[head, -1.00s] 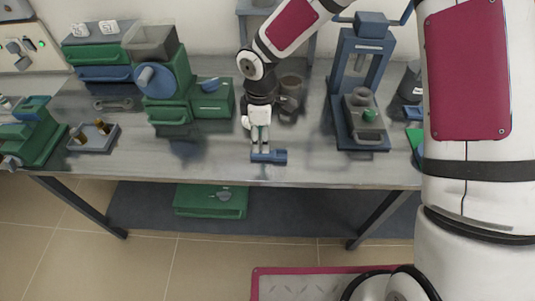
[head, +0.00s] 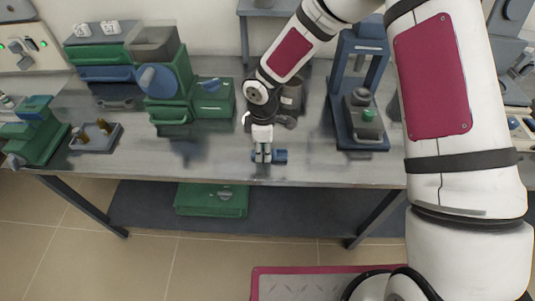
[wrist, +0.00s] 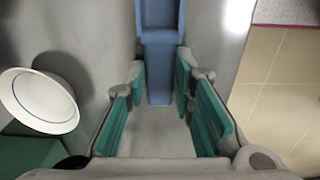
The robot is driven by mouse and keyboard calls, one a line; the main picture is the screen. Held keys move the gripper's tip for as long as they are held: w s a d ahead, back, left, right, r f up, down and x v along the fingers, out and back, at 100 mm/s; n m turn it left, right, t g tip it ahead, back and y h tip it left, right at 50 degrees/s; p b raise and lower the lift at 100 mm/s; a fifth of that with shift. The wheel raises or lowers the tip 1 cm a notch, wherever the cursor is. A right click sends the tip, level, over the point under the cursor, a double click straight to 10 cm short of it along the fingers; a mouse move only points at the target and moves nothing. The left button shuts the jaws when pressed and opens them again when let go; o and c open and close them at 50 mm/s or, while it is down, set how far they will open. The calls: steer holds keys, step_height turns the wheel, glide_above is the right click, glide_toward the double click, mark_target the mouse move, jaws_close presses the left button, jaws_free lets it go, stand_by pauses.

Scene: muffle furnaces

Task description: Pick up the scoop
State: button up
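The blue scoop (head: 281,156) lies on the grey workbench near its front edge. My gripper (head: 263,159) points down over the scoop, with its fingers in front of part of it. In the wrist view the scoop's narrow blue handle (wrist: 159,75) runs between the green-padded fingers of my gripper (wrist: 160,72), and its wider part extends past the top edge. The fingers stand apart on either side of the handle. Small gaps seem to show beside it, so the gripper looks open around it.
A green machine (head: 180,95) stands to the left, and a blue press-like stand (head: 342,105) to the right. A grey cup (head: 291,92) is behind my gripper. A small tray (head: 94,138) sits at the left. The bench front around the scoop is clear.

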steer(key=shift+c, duration=0.8)
steer(key=shift+r, duration=0.1)
steer(key=shift+r, duration=0.5)
step_height(320, 180, up, 2)
steer(key=shift+r, duration=0.1)
steer(key=shift+s+d+r, duration=0.15)
steer(key=shift+s, duration=0.45)
steer(key=s+d+r+b, duration=0.1)
steer(key=s+d, duration=0.2)
steer(key=s, duration=1.1)
steer(key=shift+s+r, duration=0.2)
steer(key=shift+s, duration=0.05)
